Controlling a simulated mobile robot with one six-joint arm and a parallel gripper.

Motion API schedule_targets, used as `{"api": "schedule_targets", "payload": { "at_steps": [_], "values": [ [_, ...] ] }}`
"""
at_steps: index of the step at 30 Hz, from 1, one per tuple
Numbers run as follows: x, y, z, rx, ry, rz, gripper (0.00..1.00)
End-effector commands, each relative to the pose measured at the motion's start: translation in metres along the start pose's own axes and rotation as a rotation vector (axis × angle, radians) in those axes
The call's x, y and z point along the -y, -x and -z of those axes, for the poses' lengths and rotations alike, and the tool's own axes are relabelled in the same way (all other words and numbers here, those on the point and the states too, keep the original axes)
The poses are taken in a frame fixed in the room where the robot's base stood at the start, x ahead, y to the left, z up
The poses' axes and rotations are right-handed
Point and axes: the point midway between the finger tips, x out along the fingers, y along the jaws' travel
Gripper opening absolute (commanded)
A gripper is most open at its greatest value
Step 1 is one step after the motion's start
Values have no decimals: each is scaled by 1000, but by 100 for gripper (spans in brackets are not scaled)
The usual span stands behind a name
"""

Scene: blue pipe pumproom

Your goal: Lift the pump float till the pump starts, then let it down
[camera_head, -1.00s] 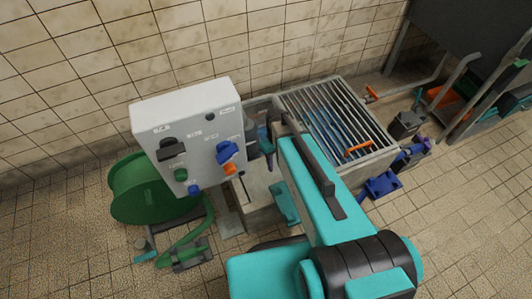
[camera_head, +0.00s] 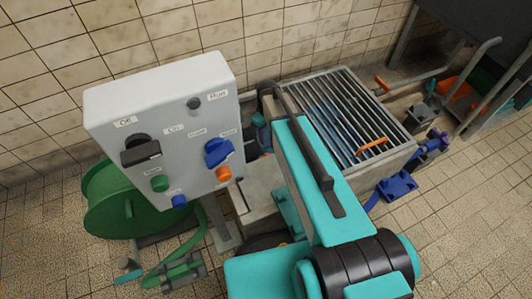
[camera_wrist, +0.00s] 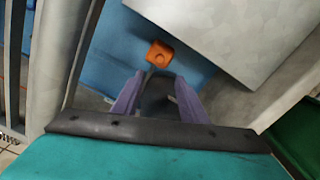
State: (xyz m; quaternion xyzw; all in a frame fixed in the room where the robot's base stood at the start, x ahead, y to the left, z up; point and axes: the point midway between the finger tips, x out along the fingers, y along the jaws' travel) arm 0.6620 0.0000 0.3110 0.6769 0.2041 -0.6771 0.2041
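In the wrist view, a small orange block (camera_wrist: 159,54) with a dark spot on its face sits against a blue surface. It looks like the pump float, but I cannot be sure. My gripper (camera_wrist: 159,80) has its two purple fingers apart, and the block lies just beyond the tips, not between them. A dark part shows between the fingers. In the head view my arm hides the gripper and the block.
A grated pit (camera_head: 345,115) with an orange handle (camera_head: 371,145) lies behind my arm. A green hose reel (camera_head: 115,205) stands left, below the box. Blue fittings (camera_head: 397,187) lie right of the pit. Grey walls close in on both sides in the wrist view.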

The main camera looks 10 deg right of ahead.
Motion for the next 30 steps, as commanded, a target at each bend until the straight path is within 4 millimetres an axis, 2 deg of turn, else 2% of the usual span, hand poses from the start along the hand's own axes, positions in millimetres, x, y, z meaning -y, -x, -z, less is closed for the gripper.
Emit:
{"api": "schedule_targets", "payload": {
  "at_steps": [11,16,23,30],
  "values": [
    [0,0,0,0,1,0,39],
    [0,-8,0,0,1,0,39],
    [1,-32,0,1,2,1,39],
    [1,-66,1,1,2,1,39]
  ]
}}
